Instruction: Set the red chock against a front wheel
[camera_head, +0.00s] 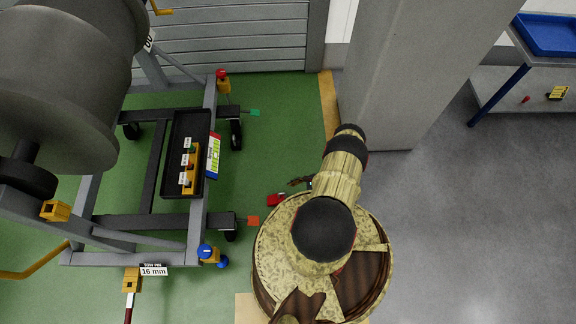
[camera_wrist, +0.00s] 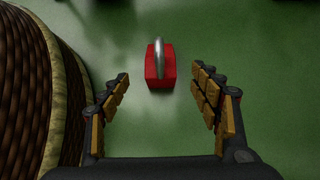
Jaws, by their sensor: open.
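The red chock (camera_head: 277,200) lies on the green floor beside my round base, partly hidden by my body in the head view. In the wrist view the red chock (camera_wrist: 161,75) is a block with a grey looped handle on top, ahead of and between my fingers. My gripper (camera_wrist: 160,82) is open and empty, with tan padded fingers either side. The head view shows it (camera_head: 300,182) only as a small dark part past my arm. The engine stand (camera_head: 150,222) has dark wheels, one at its upper right (camera_head: 236,135) and one at its lower right (camera_head: 231,236).
A green tab (camera_head: 254,112) and an orange tab (camera_head: 253,221) stick out near the right wheels. A black tray (camera_head: 173,168) sits on the stand below the grey engine (camera_head: 65,80). A grey pillar (camera_head: 385,90) stands at upper right.

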